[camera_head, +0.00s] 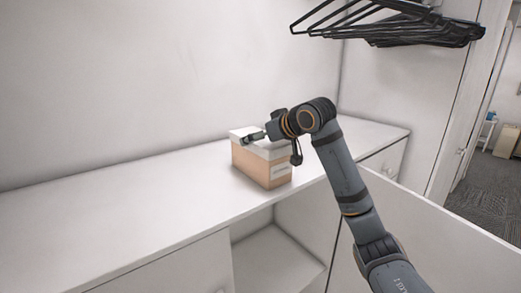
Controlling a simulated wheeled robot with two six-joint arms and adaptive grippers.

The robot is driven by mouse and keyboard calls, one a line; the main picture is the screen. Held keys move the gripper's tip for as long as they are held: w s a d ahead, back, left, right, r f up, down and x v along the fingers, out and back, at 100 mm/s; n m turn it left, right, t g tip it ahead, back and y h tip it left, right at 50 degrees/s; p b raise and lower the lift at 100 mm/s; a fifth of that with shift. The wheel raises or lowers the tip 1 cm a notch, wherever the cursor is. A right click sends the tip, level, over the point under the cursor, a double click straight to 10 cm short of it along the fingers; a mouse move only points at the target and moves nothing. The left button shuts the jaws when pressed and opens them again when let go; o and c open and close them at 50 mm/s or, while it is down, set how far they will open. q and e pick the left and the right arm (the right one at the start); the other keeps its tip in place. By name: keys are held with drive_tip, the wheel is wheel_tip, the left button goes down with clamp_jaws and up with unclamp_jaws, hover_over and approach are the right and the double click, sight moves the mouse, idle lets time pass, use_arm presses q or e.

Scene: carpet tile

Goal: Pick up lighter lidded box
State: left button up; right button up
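A lidded box (262,165) with a tan-orange body, a white lid and a small pale label on its front stands on the white counter (130,215). It appears upright, with its lid on. My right arm reaches in from the lower right, and my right gripper (272,148) is at the lid. Its fingers are spread wide: one lies over the lid's top, the other hangs down by the box's right edge. Whether either finger touches the box cannot be told. The gripper hides part of the lid. My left gripper is not in view. No second box shows.
Black hangers (390,30) hang above at the upper right. Below the counter are an open compartment (275,258) and white cabinet doors (180,270). A white panel (440,240) stands at the lower right. The counter left of the box is clear.

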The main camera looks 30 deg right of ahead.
drive_tip(key=shift+w+f, duration=0.15)
drive_tip(key=shift+w, duration=0.1)
drive_tip(key=shift+s, duration=0.2)
drive_tip(key=c, duration=1.6)
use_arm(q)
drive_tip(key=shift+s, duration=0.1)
use_arm(e)
drive_tip(key=shift+o, duration=0.2)
drive_tip(key=shift+w, duration=0.1)
